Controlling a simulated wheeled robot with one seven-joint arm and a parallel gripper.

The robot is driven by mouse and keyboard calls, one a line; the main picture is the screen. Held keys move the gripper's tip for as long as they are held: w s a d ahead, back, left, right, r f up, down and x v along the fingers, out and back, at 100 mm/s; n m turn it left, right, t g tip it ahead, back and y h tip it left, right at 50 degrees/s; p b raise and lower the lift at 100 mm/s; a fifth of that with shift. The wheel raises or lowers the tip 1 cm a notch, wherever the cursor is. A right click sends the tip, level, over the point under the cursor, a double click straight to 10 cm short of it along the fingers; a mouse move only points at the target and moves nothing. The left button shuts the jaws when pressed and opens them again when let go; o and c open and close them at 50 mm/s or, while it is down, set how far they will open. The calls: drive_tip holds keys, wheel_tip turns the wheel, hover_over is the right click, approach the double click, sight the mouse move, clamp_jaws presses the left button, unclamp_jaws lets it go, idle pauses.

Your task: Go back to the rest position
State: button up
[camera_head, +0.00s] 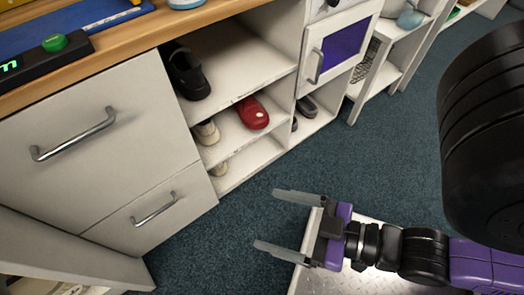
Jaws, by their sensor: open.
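My gripper (278,222) is open and empty, with its two grey fingers apart and pointing left. It hangs over the dark blue-green carpet (222,250), at the edge of a pale metal plate below my purple and black arm. The fingers touch nothing that I can see. The white cabinet with drawers and open shelves stands ahead and to the left of the gripper.
Drawer handles (155,209) stick out from the white cabinet (75,125) at left. Its shelves hold a black shoe (188,75), a red clog (252,113) and other shoes. A wooden counter (135,37) runs above. Carpet lies clear between gripper and shelves.

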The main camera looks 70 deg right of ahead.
wheel_tip(320, 180, up, 28)
drive_tip(key=p, duration=2.8)
drive_tip(key=shift+r, duration=0.1)
